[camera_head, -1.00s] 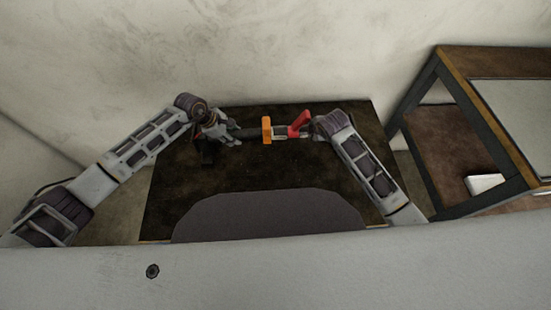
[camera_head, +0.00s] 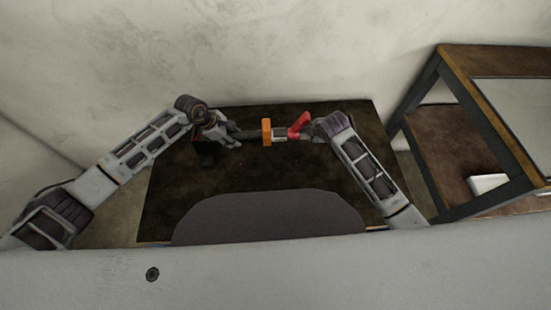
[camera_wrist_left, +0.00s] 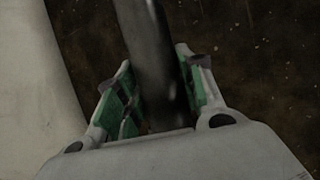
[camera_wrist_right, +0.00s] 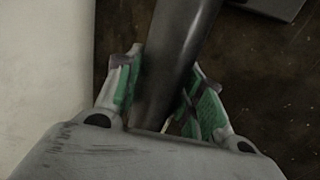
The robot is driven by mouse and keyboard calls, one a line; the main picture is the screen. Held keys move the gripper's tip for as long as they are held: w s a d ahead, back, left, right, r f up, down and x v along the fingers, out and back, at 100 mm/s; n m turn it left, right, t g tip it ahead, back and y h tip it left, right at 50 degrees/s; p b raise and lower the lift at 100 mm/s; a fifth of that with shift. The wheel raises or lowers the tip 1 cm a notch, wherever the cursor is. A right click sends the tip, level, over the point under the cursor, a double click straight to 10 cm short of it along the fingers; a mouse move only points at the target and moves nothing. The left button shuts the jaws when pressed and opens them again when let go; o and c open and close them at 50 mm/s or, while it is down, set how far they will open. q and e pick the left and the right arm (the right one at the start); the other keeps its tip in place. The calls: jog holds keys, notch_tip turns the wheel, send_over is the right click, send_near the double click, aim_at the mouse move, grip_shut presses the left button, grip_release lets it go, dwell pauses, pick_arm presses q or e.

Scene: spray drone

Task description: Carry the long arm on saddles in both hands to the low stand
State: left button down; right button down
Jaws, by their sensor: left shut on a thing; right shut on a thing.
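The long arm (camera_head: 250,134) is a dark tube with an orange collar (camera_head: 266,131) and a red part (camera_head: 299,126). It lies crosswise in front of me, near the back of a dark-topped table (camera_head: 215,180). My left gripper (camera_head: 231,136) is shut on its left part; the dark tube (camera_wrist_left: 150,45) runs between the green-padded fingers in the left wrist view. My right gripper (camera_head: 314,130) is shut on its right end; the tube (camera_wrist_right: 180,50) also shows between the fingers in the right wrist view. I cannot make out the saddles or low stand clearly.
A wall (camera_head: 300,50) stands close behind the dark table. At the right is a wood-edged, metal-framed table (camera_head: 460,85) with a lower shelf holding a white box (camera_head: 487,183). A dark flat block (camera_wrist_right: 275,6) shows at the right wrist view's top edge. The dark table's middle looks clear.

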pick_arm(q)
jog(key=shift+w+f, duration=0.1)
pick_arm(e)
jog(key=shift+w+f, duration=0.1)
pick_arm(q)
jog(key=c, duration=1.4)
grip_release()
jog(key=shift+f+b, duration=0.15)
jog(key=shift+b, duration=0.15)
pick_arm(e)
jog(key=c, duration=1.4)
grip_release()
jog(key=shift+f, duration=0.2)
pick_arm(q)
jog(key=o, duration=0.5)
pick_arm(e)
jog(key=o, duration=0.5)
pick_arm(q)
jog(key=v, duration=1.2)
pick_arm(e)
jog(key=shift+s+r, duration=0.15)
jog(key=shift+s, duration=0.05)
jog(key=shift+v, duration=5.9)
